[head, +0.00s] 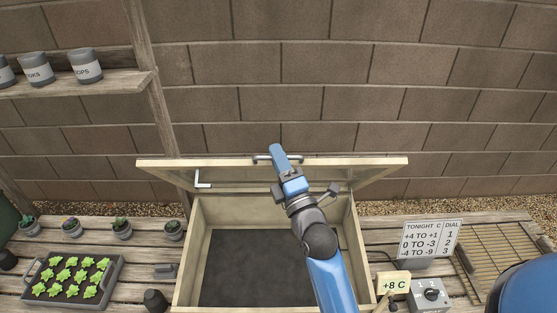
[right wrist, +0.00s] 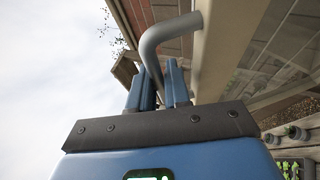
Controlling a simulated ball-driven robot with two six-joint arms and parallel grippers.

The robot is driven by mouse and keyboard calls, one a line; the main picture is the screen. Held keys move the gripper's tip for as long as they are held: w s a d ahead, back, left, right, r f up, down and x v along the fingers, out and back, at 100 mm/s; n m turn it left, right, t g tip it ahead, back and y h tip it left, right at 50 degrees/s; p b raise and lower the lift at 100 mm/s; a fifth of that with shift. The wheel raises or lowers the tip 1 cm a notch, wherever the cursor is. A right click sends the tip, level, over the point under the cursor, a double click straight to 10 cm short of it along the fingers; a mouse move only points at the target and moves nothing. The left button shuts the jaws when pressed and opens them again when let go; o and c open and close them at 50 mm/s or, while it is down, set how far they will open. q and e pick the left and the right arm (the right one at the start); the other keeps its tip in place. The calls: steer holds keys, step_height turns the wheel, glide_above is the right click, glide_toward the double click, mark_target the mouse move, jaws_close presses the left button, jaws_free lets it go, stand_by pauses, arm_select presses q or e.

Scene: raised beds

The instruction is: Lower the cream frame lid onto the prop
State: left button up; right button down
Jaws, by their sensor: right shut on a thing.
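The cream frame lid (head: 160,163) is raised at a tilt over the cream box (head: 184,255), with clear glazing in its frame. The lid's grey bar handle (head: 262,158) is at the middle of its edge. My right gripper (head: 277,156) is shut on that handle. In the right wrist view the handle (right wrist: 150,45) passes between the two blue fingers. A small pale L-shaped piece (head: 203,181), which looks like the prop, shows under the lid at the left; I cannot tell whether it touches the lid. My left gripper is not in view.
A seedling tray (head: 38,292) and several small pots (head: 122,229) stand left of the box. A sign board (head: 430,238), a dial box (head: 430,294), a +8 C card (head: 394,284) and a wire rack (head: 500,255) stand right. A block wall (head: 300,70) is behind.

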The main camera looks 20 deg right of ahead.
steer(key=shift+n+t, duration=0.4)
steer(key=s+f+b, duration=0.1)
steer(key=s+b, duration=0.1)
steer(key=s+a+f+b, duration=0.1)
steer(key=f+b, duration=0.1)
steer(key=shift+s+b, duration=0.3)
steer(key=shift+s, duration=0.05)
steer(key=c, duration=1.2)
jaws_free()
steer(key=shift+o, duration=0.2)
